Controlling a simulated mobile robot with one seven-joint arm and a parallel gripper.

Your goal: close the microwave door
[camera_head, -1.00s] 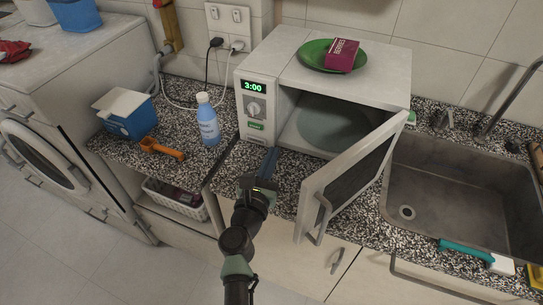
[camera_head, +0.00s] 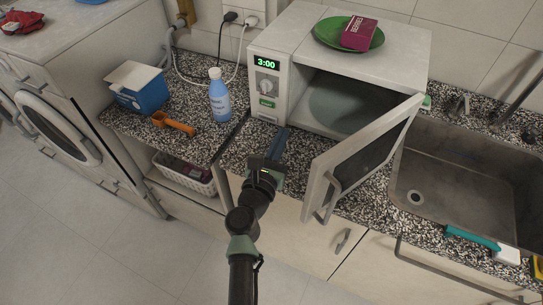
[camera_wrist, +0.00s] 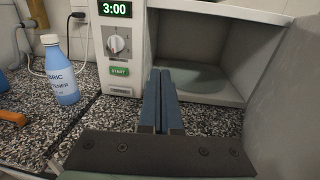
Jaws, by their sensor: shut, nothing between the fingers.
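The white microwave (camera_head: 300,84) stands on the speckled counter, and its display reads 3:00. Its door (camera_head: 362,155) is hinged on the right and stands open toward me, with a handle (camera_head: 332,196) on its outer face. The cavity (camera_head: 345,105) looks empty apart from a round plate. My gripper (camera_head: 279,143) is shut and empty, with blue fingers side by side in front of the microwave's opening, left of the door and not touching it. In the wrist view the fingers (camera_wrist: 166,100) point at the opening, and the door's inner side (camera_wrist: 285,100) fills the right.
A blue bottle (camera_head: 219,96), an orange scoop (camera_head: 173,123) and a blue box (camera_head: 139,90) stand left of the microwave. A green plate (camera_head: 330,32) with a purple box (camera_head: 358,34) lies on top. The sink (camera_head: 470,180) is to the right.

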